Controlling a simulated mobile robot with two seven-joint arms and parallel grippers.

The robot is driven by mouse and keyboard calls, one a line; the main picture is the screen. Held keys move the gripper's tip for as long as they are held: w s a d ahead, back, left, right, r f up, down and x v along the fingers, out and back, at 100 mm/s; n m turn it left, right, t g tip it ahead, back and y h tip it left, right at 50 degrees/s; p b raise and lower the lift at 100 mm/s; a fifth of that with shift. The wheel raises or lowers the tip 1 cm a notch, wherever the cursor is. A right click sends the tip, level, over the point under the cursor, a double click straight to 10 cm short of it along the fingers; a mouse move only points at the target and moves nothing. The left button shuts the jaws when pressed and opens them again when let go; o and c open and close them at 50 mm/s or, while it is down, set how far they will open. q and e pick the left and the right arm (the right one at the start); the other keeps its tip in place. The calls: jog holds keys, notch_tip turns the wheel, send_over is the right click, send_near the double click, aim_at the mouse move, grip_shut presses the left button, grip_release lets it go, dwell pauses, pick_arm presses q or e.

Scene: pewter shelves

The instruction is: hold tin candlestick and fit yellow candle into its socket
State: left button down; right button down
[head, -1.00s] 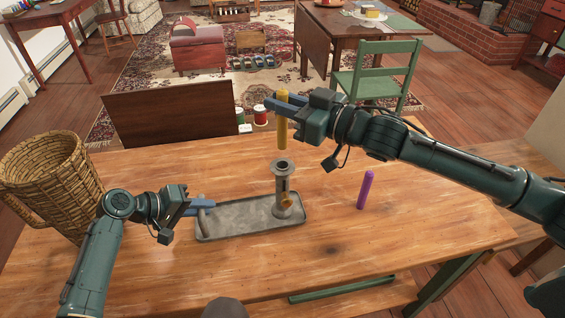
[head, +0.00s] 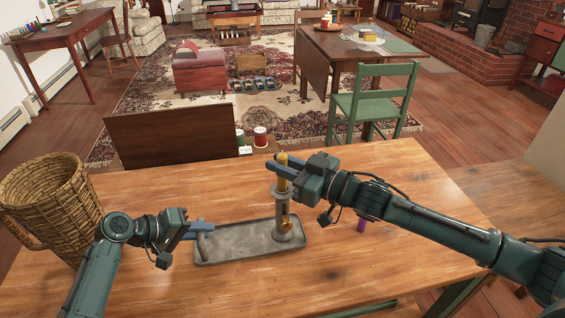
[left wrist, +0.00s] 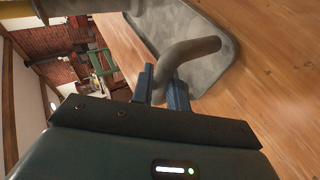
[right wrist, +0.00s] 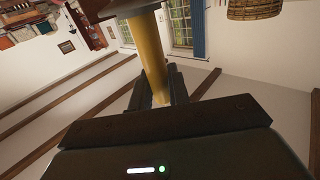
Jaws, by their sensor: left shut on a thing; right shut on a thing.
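The tin candlestick (head: 281,209) stands upright on its oblong tray base (head: 235,251), with a brass knob on its side. My left gripper (head: 203,230) is shut on the curved handle at the tray's left end; the handle (left wrist: 190,52) shows between the fingers in the left wrist view. My right gripper (head: 282,170) is shut on the yellow candle (head: 283,160), upright over the column. The candle (right wrist: 148,50) meets the candlestick's dark rim (right wrist: 130,7) in the right wrist view. How deep its lower end sits is hidden.
A purple candle (head: 361,225) stands right of the candlestick, partly hidden by my right arm. A wicker basket (head: 50,200) stands at the table's left. The wooden table (head: 420,245) is mostly clear at right. A green chair (head: 375,100) is beyond it.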

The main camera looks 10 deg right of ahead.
jog(key=c, duration=1.3)
grip_release()
jog(key=shift+c, duration=0.2)
jog(key=v, duration=1.2)
jog(key=s+a+f+m+h, duration=0.2)
jog(key=s+f+h, duration=0.1)
jog(key=s+f, duration=0.2)
jog(key=s+a+f+m+h, duration=0.2)
jog(key=s+f+h, duration=0.1)
jog(key=s+f, duration=0.2)
jog(key=s+a+f+m+h, duration=0.2)
jog(key=s+f, duration=0.3)
jog(key=f, duration=0.4)
jog(key=shift+s+f+m+g+h, duration=0.1)
jog(key=shift+m+g+h, duration=0.2)
jog(key=shift+g+h, duration=0.1)
pick_arm(q)
jog(key=c, duration=1.3)
grip_release()
